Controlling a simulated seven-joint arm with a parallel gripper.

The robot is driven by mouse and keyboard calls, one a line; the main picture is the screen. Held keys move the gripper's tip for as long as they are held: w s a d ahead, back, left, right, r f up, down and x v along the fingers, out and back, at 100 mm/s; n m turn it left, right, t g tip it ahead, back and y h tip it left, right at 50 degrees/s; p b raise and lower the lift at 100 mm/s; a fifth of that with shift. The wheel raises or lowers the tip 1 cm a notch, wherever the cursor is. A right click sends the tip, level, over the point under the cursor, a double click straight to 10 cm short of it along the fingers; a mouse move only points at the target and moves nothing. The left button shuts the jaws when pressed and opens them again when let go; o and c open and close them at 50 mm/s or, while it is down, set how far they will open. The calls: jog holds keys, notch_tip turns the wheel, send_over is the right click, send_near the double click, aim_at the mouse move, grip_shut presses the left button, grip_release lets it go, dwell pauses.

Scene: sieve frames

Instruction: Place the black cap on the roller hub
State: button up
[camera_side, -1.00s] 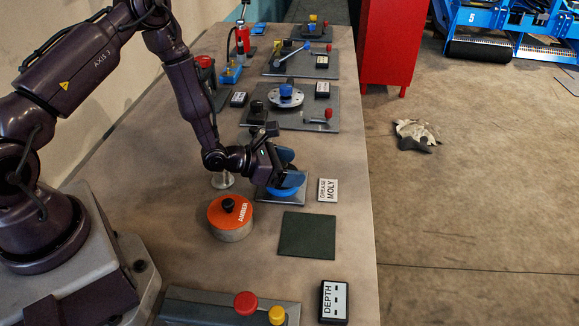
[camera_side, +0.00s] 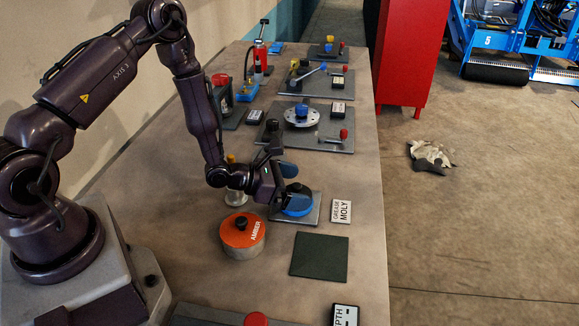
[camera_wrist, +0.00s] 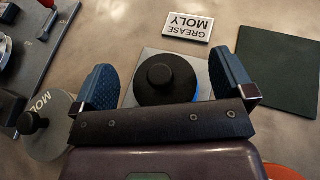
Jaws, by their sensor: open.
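The black cap (camera_wrist: 166,76), a round disc with a raised knob, lies on a blue round hub (camera_side: 297,206) on a light metal plate (camera_wrist: 140,62). A sliver of blue shows under the cap's right edge in the wrist view. I cannot tell whether the cap is fully seated. My gripper (camera_wrist: 162,66) is open above the plate, with blue fingers apart on either side of the cap and clear of it in that view. In the side view my gripper (camera_side: 288,178) hangs just above and behind the hub and partly hides the cap.
An orange-lidded AMBER tin (camera_side: 243,238) stands in front. A MOLY tin (camera_wrist: 42,135) is left in the wrist view. A GREASE MOLY label (camera_side: 341,211) and a dark green mat (camera_side: 320,256) lie to the right. Fixture plates (camera_side: 335,140) fill the bench behind.

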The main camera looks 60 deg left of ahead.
jog(key=shift+v, duration=1.2)
notch_tip(320, 180, up, 6)
jog(key=shift+f, duration=0.2)
jog(key=s+d+r+m+g+h, duration=0.35)
jog(key=s+d+r+m, duration=0.2)
jog(key=r+m, duration=0.35)
jog(key=s+d+r+m+g+h, duration=0.2)
jog(key=s+d+r+m+g, duration=0.35)
jog(key=r+m, duration=0.35)
jog(key=s+a+r+m+t+y, duration=0.2)
jog(key=s+a+r+m+y, duration=0.4)
jog(key=m, duration=0.7)
jog(key=s+a+y, duration=0.2)
jog(key=s+y, duration=0.2)
jog(key=shift+s+a+r, duration=0.25)
jog(key=shift+s, duration=0.05)
jog(key=shift+y, duration=0.25)
